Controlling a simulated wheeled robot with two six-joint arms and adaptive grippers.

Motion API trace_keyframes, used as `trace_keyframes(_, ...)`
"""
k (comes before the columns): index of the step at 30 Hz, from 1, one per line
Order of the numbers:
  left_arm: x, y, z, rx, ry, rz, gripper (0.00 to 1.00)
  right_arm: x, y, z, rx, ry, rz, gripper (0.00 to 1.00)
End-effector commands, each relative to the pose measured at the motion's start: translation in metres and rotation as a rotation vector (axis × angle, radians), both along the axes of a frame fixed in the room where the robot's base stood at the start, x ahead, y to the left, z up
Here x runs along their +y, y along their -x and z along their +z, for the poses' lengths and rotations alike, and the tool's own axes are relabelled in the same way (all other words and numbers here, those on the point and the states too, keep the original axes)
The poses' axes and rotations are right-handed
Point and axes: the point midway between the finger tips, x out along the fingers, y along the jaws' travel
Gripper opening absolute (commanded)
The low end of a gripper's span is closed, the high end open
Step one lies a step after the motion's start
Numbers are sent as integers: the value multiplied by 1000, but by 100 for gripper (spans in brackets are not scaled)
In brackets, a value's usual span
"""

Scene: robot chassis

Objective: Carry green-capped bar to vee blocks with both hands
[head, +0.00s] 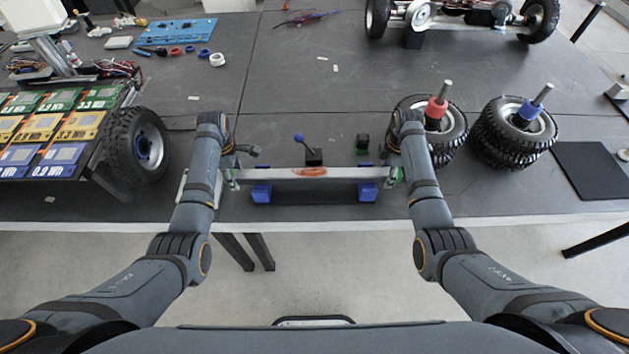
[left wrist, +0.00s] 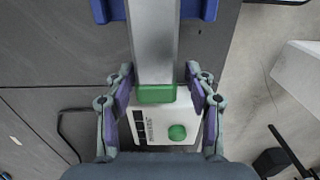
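The grey bar (head: 340,175) lies level across the front of the table, with an orange mark near its middle. Two blue vee blocks, the left one (head: 261,194) and the right one (head: 367,193), are under it; it appears to rest in them. In the left wrist view its green end cap (left wrist: 157,94) sits between the fingers of my left gripper (left wrist: 158,78), with gaps on both sides, so that gripper is open around the bar's left end. My right gripper (head: 395,175) is at the bar's right green-capped end; its fingers are too small to judge.
A white box with a green button (left wrist: 177,132) lies below the left end. Wheels (head: 514,135) stand at right; a coloured bin rack (head: 50,130) and wheel (head: 138,146) stand at left.

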Motion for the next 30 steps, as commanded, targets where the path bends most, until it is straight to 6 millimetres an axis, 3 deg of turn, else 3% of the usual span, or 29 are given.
trace_keyframes(11, 0, -1, 8, -2, 0, 0, 60, 0, 0, 0, 0, 0, 0, 60)
trace_keyframes(24, 0, -1, 102, -4, 0, 0, 60, 0, 0, 0, 0, 0, 0, 60)
trace_keyframes(30, 0, 0, 120, -1, 0, 0, 60, 0, 0, 0, 0, 0, 0, 60)
